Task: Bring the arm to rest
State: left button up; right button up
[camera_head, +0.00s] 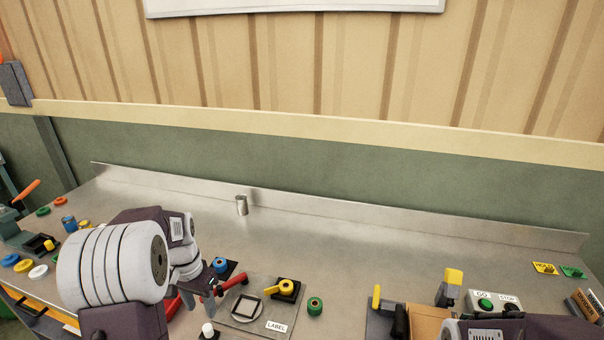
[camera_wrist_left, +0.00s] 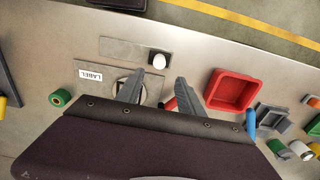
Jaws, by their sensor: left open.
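My left gripper (camera_head: 213,295) is over the bench in front of a fixture plate (camera_head: 245,325), its jaws apart. In the left wrist view both fingers of the left gripper (camera_wrist_left: 160,90) stand apart with nothing between them. They are above the plate, near its square frame and the white LABEL tag (camera_wrist_left: 91,74). Part of my right arm (camera_head: 530,328) shows at the bottom right; its gripper is not in view.
A red tray (camera_wrist_left: 232,91) lies beside the fingers. A GO/STOP box (camera_head: 494,303) is at right. The bench's back middle is clear.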

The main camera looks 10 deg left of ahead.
pick_arm(q)
jog(key=s+d+m, duration=0.3)
jog(key=s+d, duration=0.1)
jog(key=d, duration=0.9)
jog(key=s+d+f+n+t, duration=0.1)
jog(key=s+d+f+n, duration=0.2)
jog(key=s+n, duration=0.1)
jog(key=shift+s+f+n, duration=0.15)
jog(key=shift+s+n, duration=0.15)
jog(key=shift+s, duration=0.25)
jog(key=shift+s, duration=0.1)
